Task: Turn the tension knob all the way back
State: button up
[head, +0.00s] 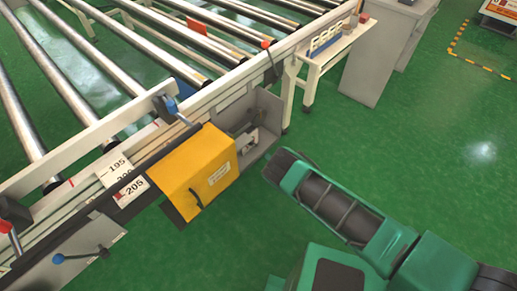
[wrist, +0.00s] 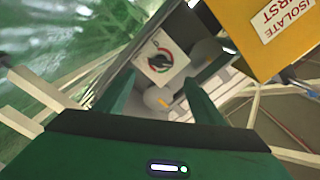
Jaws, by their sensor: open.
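In the wrist view, a white plate (wrist: 161,62) carries a dark pointer over a red and green arc. Just below it is a round grey knob (wrist: 156,100) with an orange mark; a second rounded grey part (wrist: 207,50) sits to the right. I cannot tell for certain which is the tension knob. My gripper (wrist: 159,80) is open, its two green fingers apart on either side of the grey knob and below the plate, with no visible grip on anything. In the head view, my gripper's end (head: 280,165) is beside the open grey housing (head: 265,115); the knob is not clear there.
A yellow box (head: 205,170) with a label stands left of the housing; it also shows in the wrist view (wrist: 265,35). A roller conveyor (head: 110,75) lies behind. A blue-knobbed lever (head: 75,257) sticks out at lower left.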

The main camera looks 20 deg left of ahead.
aim_at(253, 144)
jog(key=x, duration=1)
jog(key=shift+a, duration=0.4)
